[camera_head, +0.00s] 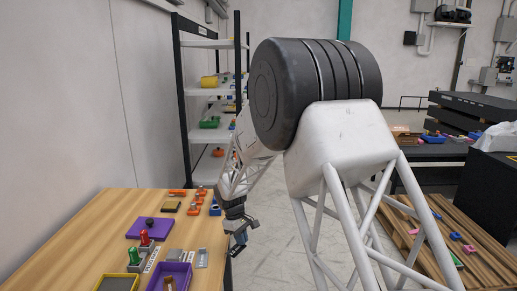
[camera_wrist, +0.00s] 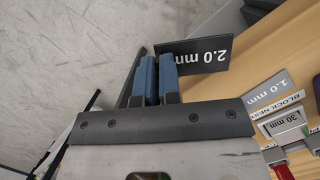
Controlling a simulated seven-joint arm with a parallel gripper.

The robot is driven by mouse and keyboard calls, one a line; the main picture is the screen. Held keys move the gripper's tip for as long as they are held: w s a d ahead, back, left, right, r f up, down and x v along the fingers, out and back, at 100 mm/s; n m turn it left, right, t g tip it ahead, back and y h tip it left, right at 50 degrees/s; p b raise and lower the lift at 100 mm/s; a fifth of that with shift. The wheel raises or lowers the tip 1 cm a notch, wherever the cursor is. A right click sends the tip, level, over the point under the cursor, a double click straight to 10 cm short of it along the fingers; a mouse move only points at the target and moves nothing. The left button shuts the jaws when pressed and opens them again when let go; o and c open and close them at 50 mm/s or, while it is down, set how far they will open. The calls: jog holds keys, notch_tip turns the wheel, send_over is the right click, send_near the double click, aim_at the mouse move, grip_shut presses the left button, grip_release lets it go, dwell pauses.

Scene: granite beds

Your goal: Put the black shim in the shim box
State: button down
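The black shim (camera_wrist: 205,52), a dark plate marked "2.0 mm", shows at the fingertips in the wrist view. My gripper (camera_wrist: 156,80) has its two blue fingers close together with the shim's dark part between them, so it appears shut on it. In the head view my gripper (camera_head: 238,243) is just off the table's right edge; the shim is hard to make out there. Two open boxes stand at the table's front: a purple one (camera_head: 187,270) with a brown item inside and a yellow-rimmed one (camera_head: 99,285) with a dark inside. I cannot tell which is the shim box.
A grey plate marked "1.0 mm" (camera_wrist: 266,91) lies on the wooden table (camera_head: 92,225) near the "BLOCK NEST" label (camera_wrist: 279,107). Red (camera_head: 144,238) and green (camera_head: 134,255) handled items, a purple pad (camera_head: 135,230) and orange parts stand around. Floor is open right of the table.

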jog(key=w+d+f+m+y, duration=0.1)
jog(key=d+f+m, duration=0.4)
jog(key=d+f, duration=0.7)
jog(key=w+d+f+m+g+y, duration=0.1)
jog(key=d+f+m, duration=0.5)
jog(key=d+f, duration=0.6)
jog(key=w+x, duration=0.2)
jog(key=x, duration=0.6)
jog(key=shift+f, duration=0.4)
jog(key=shift+s, duration=0.1)
